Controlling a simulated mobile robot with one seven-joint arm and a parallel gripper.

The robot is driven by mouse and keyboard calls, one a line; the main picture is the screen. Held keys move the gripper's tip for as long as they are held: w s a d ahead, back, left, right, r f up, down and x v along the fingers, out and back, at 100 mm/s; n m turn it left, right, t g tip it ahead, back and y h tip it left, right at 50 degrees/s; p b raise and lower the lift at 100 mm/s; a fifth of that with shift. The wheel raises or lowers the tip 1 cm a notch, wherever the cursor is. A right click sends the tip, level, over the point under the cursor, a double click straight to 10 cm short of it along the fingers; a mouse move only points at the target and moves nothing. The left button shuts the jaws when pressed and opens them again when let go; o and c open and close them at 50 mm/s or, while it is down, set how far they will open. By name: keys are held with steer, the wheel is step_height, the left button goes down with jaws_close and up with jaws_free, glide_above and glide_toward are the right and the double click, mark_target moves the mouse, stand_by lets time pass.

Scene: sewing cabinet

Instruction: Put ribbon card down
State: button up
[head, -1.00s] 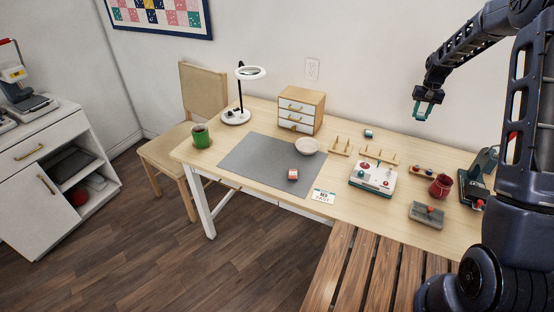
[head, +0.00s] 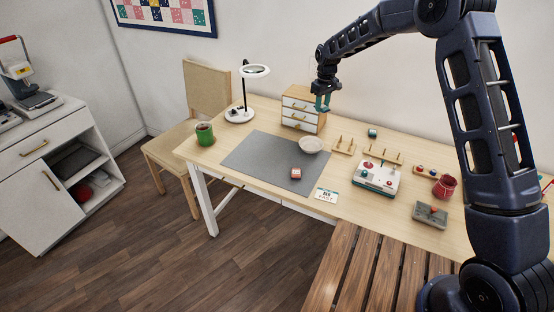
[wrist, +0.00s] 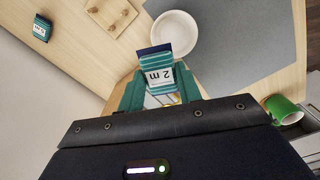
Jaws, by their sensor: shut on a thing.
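The ribbon card (wrist: 156,68), teal with a white label reading "2 m", is between the two teal fingers of my gripper (wrist: 160,84) in the wrist view. My gripper is shut on it. In the head view my gripper (head: 322,103) is raised in front of the upper right of the small drawer cabinet (head: 297,110). The card is too small to make out there. A second similar teal card (wrist: 41,27) lies on the table (head: 262,108); it also shows in the head view (head: 372,133).
A grey mat (head: 250,160) carries a pale bowl (head: 311,145) and a small red-and-white item (head: 296,173). A green mug (head: 204,134) and lamp (head: 239,114) stand to the left. Peg racks (head: 344,146) and a white box with knobs (head: 376,177) are right of the bowl.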

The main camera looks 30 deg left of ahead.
mark_target(273, 157)
steer(key=s+a+n, duration=0.5)
steer(key=s+a, duration=1)
steer(key=f, duration=2)
steer(key=shift+s+a, duration=0.2)
steer(key=shift+s, duration=0.1)
steer(key=shift+f, duration=0.1)
steer(key=o, duration=1)
steer(key=shift+c, duration=0.2)
step_height(273, 157, up, 12)
steer(key=shift+r, duration=0.2)
